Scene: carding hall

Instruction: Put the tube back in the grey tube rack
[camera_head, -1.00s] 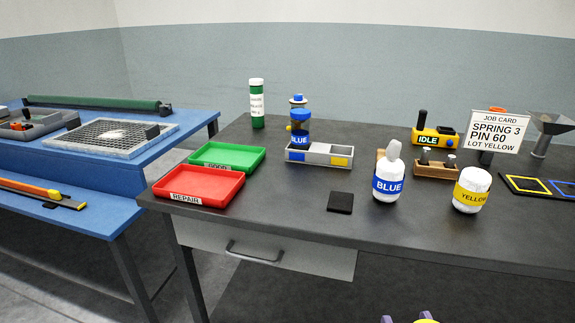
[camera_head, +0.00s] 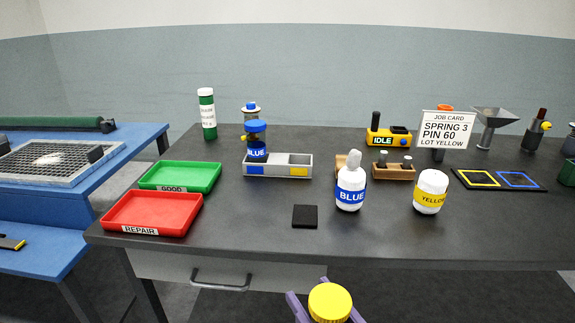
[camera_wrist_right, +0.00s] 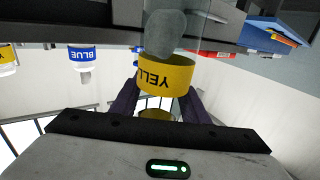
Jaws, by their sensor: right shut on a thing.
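The grey tube rack (camera_head: 277,171) stands on the dark table, with a blue mark at its left and a yellow mark at its right. A blue-capped tube labelled BLUE (camera_head: 256,138) stands upright in its left part; the right part looks empty. My right gripper (camera_head: 328,305) is at the bottom of the head view, in front of the table edge, its purple fingers shut on a yellow-capped tube (camera_head: 330,302). In the right wrist view this tube shows a yellow label (camera_wrist_right: 167,75) and a greyish rounded end. My left gripper is not in view.
A black pad (camera_head: 305,216), a BLUE bottle (camera_head: 350,190) and a YELLOW jar (camera_head: 430,192) stand towards the table's front. Red REPAIR (camera_head: 150,212) and green GOOD (camera_head: 180,176) trays lie left. The job card (camera_head: 447,130) stands behind. Table between the pad and rack is clear.

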